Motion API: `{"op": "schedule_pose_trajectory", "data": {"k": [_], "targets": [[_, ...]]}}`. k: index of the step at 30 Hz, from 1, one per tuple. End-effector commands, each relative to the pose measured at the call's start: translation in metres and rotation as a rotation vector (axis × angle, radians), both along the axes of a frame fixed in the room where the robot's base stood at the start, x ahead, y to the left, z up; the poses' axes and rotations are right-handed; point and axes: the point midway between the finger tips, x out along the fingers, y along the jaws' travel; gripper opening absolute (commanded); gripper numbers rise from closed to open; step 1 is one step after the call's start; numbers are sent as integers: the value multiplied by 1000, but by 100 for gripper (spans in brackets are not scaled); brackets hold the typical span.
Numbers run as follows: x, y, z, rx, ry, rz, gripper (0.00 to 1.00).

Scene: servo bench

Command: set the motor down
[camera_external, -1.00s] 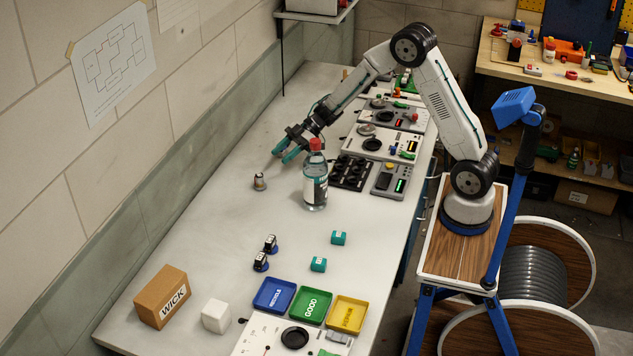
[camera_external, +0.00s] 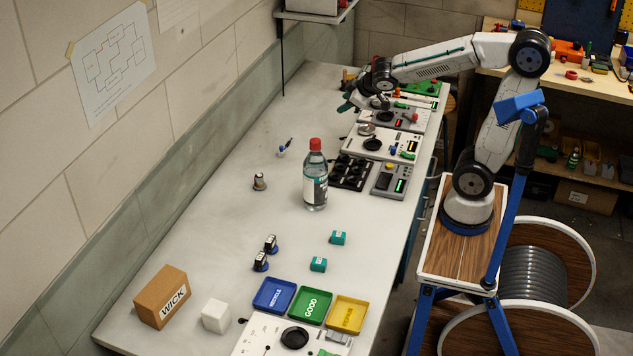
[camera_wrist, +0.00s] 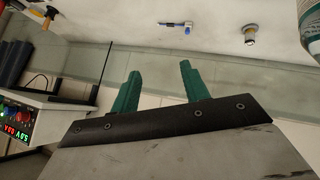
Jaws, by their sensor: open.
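Two small parts lie apart on the bare grey bench, and I cannot tell for sure which is the motor. One is a thin piece with a blue end (camera_external: 285,147), lying on its side; it also shows in the wrist view (camera_wrist: 175,24). The other is a short silver-and-brass cylinder (camera_external: 259,182), standing upright nearer the camera; the wrist view shows it too (camera_wrist: 250,35). My gripper (camera_external: 349,102) is back to the right of both, near the far panels. Its green fingers (camera_wrist: 160,73) are spread with nothing between them in the wrist view.
A red-capped bottle (camera_external: 315,176) stands mid-bench. Instrument panels (camera_external: 383,144) line the right edge. Blue, green and yellow trays (camera_external: 311,305), a cardboard box (camera_external: 162,297) and a white cube (camera_external: 216,316) are at the front. The left bench strip is clear.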

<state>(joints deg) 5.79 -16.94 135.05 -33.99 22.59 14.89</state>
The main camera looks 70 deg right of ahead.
Motion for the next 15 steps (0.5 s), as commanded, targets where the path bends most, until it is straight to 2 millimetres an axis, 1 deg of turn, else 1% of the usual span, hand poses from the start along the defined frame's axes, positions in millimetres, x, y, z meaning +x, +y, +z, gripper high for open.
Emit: {"op": "schedule_pose_trajectory", "data": {"k": [1, 2, 3, 5, 6, 9, 12, 15], "targets": [[-36, 6, 2, 28, 56, -47, 46], [-57, 10, 0, 50, 99, -72, 46], [-86, 17, -4, 83, 159, -99, 46], [-126, 29, -11, 135, 249, -122, 46], [-151, 39, -15, 172, 306, -129, 46], [-203, 61, -24, 254, 430, -123, 46], [-237, 77, -29, 312, 518, -103, 46], [-254, 86, -31, 344, 564, -90, 46]]}}
